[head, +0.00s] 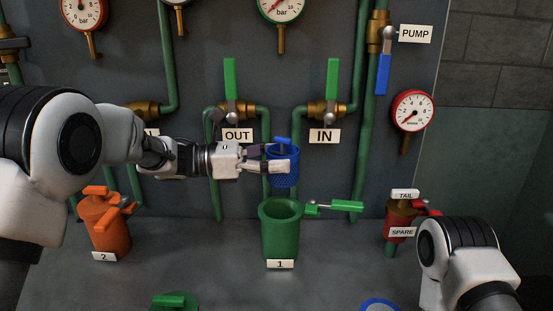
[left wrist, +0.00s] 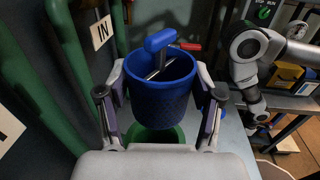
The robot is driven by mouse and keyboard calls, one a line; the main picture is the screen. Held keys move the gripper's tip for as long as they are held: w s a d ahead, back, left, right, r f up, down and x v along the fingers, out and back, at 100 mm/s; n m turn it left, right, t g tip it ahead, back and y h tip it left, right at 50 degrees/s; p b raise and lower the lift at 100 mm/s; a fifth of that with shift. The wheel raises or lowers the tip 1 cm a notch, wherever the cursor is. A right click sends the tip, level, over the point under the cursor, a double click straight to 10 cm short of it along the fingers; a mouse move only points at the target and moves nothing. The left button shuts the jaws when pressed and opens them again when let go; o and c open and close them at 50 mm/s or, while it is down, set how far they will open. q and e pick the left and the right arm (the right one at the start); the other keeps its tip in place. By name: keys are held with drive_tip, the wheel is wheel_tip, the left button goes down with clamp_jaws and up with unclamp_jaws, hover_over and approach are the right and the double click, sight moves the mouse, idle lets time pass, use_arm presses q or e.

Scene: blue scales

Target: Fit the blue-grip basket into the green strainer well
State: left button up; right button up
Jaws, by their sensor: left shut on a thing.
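The blue basket (head: 285,175) with a blue grip on top hangs upright in the air. My left gripper (head: 281,166) is shut on its side wall. In the left wrist view the basket (left wrist: 161,100) sits between the two fingers (left wrist: 160,105). The green strainer well (head: 281,232), labelled 1, stands open-topped below the basket, with a visible gap between them. Part of the green well (left wrist: 158,134) shows beneath the basket in the left wrist view. My right arm is at the lower right of the head view; its gripper does not show there.
An orange strainer (head: 106,228) labelled 2 stands left, a red one (head: 401,219) labelled SPARE right. A green handle (head: 340,206) sticks out beside the well. Green pipes and valves line the wall behind. A green lid (head: 175,302) lies at the front edge.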

sight(275, 184)
use_arm(q)
drive_tip(key=shift+w+f, duration=0.3)
drive_tip(key=shift+f, duration=0.4)
drive_tip(key=shift+s+f+b, duration=0.15)
drive_tip(key=shift+f+b, duration=0.2)
drive_tip(key=shift+f, duration=2.05)
drive_tip(key=shift+a+f+b, duration=0.1)
drive_tip(key=shift+b, duration=0.65)
